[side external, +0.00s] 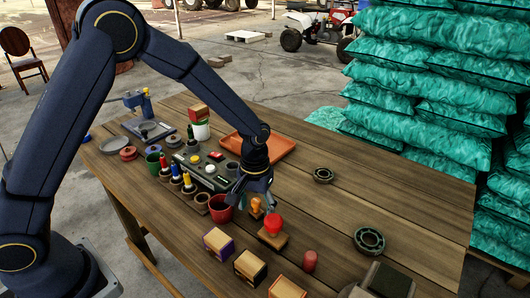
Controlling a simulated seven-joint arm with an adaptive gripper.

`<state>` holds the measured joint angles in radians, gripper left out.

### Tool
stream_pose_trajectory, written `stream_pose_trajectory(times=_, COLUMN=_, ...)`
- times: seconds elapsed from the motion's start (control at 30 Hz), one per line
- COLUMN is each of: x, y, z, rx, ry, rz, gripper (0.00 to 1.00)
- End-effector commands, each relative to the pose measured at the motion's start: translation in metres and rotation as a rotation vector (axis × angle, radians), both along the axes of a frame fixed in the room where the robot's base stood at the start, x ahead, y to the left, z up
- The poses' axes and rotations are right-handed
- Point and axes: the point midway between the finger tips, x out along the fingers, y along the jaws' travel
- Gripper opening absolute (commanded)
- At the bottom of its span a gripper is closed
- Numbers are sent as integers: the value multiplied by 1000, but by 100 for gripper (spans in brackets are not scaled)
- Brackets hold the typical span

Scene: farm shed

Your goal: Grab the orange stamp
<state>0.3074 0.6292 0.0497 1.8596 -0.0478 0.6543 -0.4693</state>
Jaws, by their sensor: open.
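The orange stamp (257,210) stands on the wooden table, small and upright, with an orange handle. My gripper (253,200) points down right at it. Its fingers are open and look to be on either side of the handle or just behind it; I cannot tell which, or whether they touch. The gripper partly hides the top of the stamp. A larger stamp with a red knob (273,224) stands just in front and to the right, very close to the orange one.
A red cup (220,210) stands close on the left of my gripper. An orange tray (275,148) lies behind. Two dark rings (369,240) lie to the right, with bare table around them.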

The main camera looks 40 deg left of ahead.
Motion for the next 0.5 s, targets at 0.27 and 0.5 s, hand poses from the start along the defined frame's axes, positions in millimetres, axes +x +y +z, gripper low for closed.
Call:
stream_pose_trajectory(times=0.27, x=0, y=0, z=-9, rx=-1, ry=0, rz=1, gripper=68)
stream_pose_trajectory(times=0.5, x=0, y=0, z=-8, rx=0, ry=0, rz=1, gripper=48)
